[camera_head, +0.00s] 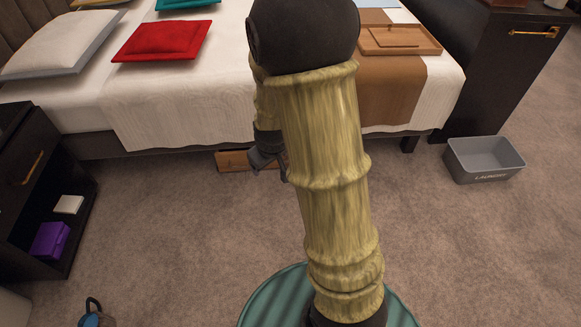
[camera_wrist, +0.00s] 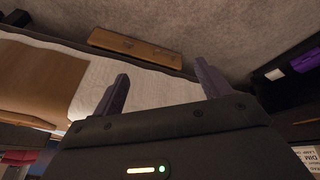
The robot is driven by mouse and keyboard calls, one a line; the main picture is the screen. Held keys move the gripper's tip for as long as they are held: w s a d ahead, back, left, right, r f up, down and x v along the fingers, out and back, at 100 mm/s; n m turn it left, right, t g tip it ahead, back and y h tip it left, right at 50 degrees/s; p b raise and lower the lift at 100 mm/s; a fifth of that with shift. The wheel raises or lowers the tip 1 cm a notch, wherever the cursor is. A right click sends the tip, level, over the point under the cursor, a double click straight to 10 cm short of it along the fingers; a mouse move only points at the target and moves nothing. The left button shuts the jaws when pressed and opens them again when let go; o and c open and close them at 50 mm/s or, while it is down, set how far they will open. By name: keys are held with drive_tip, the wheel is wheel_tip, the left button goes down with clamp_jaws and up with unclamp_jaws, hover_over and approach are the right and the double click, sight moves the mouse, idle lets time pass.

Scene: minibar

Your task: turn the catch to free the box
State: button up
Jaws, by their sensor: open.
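A low wooden box or drawer front (camera_head: 232,161) shows at floor level under the near edge of the bed, partly hidden behind my arm. In the tilted wrist view it is a brown wooden piece (camera_wrist: 150,52) beside the white bedding, with small dark details on its face. Whether one of these is the catch is too small to tell. My gripper (camera_head: 268,162) hangs in front of the bed side near the wooden piece. In the wrist view my gripper (camera_wrist: 161,72) has its two fingers wide apart, with nothing between them. The wooden piece lies beyond the fingertips, not touched.
A dark nightstand (camera_head: 22,130) stands at left, with a purple box (camera_head: 49,241) and a white item (camera_head: 69,204) on its lower shelf. A grey laundry bin (camera_head: 484,160) sits on the floor at right. Carpet in front of the bed (camera_head: 180,230) is clear.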

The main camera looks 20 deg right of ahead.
drive_tip(key=w+d+f+n+t+h+b, duration=0.2)
drive_tip(key=w+d+f+n+b, duration=0.25)
drive_tip(key=f, duration=0.55)
drive_tip(key=w+d+f+n+t+h+b, duration=0.1)
drive_tip(key=w+d+f+n+h+b, duration=0.2)
drive_tip(key=w+d+f, duration=0.55)
drive_tip(key=w+d+f+n+t+h+b, duration=0.25)
drive_tip(key=w+f+n, duration=0.2)
drive_tip(key=f, duration=0.65)
wheel_tip(320, 180, down, 19)
drive_tip(key=n+t+y+b, duration=0.2)
drive_tip(key=n+t+b, duration=0.3)
drive_tip(key=n, duration=1.2)
drive_tip(key=shift+s+r+t+b, duration=0.15)
drive_tip(key=shift+t+b, duration=0.2)
drive_tip(key=shift+t, duration=0.7)
drive_tip(key=shift+y, duration=0.25)
